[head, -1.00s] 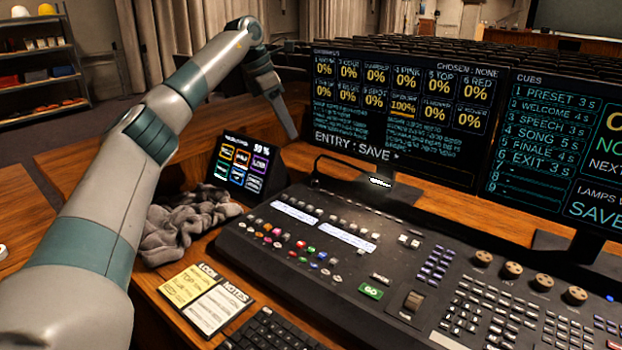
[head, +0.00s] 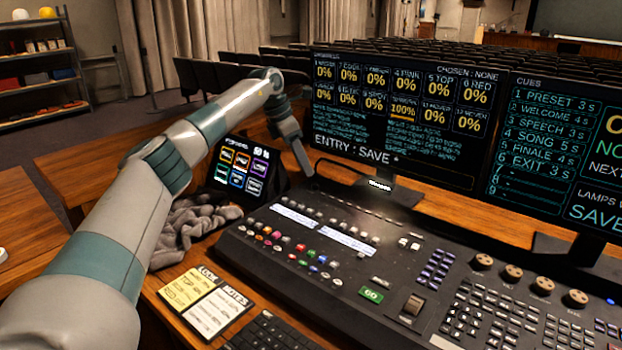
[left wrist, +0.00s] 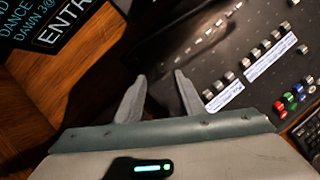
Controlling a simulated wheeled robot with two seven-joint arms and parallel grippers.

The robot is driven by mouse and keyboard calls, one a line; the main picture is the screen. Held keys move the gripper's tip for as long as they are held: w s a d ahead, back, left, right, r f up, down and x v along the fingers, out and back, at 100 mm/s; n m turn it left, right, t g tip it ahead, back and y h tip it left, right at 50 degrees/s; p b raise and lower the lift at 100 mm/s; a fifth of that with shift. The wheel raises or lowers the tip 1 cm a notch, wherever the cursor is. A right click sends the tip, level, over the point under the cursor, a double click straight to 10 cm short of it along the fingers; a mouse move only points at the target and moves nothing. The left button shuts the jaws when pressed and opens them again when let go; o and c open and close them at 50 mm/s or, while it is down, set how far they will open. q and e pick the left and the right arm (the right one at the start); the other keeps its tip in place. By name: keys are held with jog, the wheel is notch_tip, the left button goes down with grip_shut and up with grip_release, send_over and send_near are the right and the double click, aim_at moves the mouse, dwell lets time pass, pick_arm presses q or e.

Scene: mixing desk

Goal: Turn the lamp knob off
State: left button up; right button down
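A thin dark gooseneck lamp (head: 333,164) arches over the back edge of the mixing console (head: 262,243). Its small lit head (head: 380,186) hangs in front of the middle screen. I cannot make out the lamp knob in either view. My left gripper (head: 308,172) points down by the back left corner of the console, close to the lamp's left end. In the left wrist view its two fingers (left wrist: 158,84) are apart with nothing between them, over the dark console edge. I cannot tell whether they touch anything. My right gripper is out of view.
Note cards (head: 205,300) and a keyboard (head: 270,334) are in front. Bare wood (head: 95,150) shows at the left.

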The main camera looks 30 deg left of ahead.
aim_at(314, 184)
pick_arm(q)
jog(key=shift+x, duration=3.1)
jog(key=shift+c, duration=0.6)
grip_shut()
